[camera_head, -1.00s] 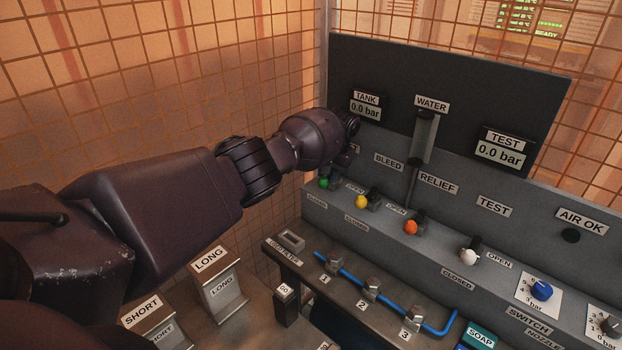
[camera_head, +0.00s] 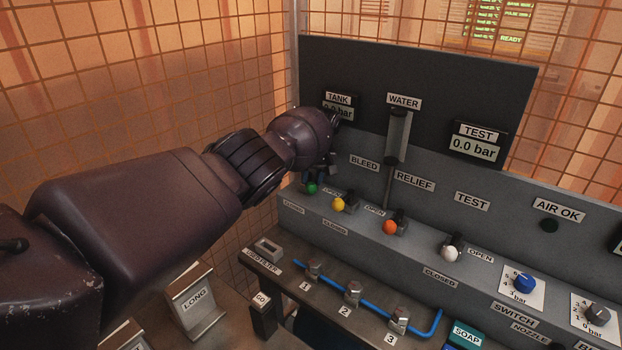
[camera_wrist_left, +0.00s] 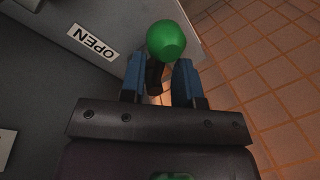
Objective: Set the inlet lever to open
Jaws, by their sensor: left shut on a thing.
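The green-knobbed lever (camera_head: 312,188) is at the left end of the grey panel ledge, between a CLOSED label (camera_head: 293,209) and a partly hidden OPEN label (camera_head: 332,192). I take it as the inlet lever; its name label is hidden. My left gripper (camera_head: 318,174) comes down over it from behind my arm. In the left wrist view, the blue fingers of my left gripper (camera_wrist_left: 163,82) are shut on the dark stem, just below the green knob (camera_wrist_left: 166,41). The OPEN label (camera_wrist_left: 92,42) lies left of the knob there. My right gripper is out of view.
Levers with yellow (camera_head: 338,205), orange (camera_head: 390,227) and white (camera_head: 450,254) knobs follow to the right. The water gauge (camera_head: 398,135) and test display (camera_head: 474,146) stand behind. A mesh fence (camera_head: 130,90) is close on the left. A blue hose (camera_head: 335,286) runs along the bench.

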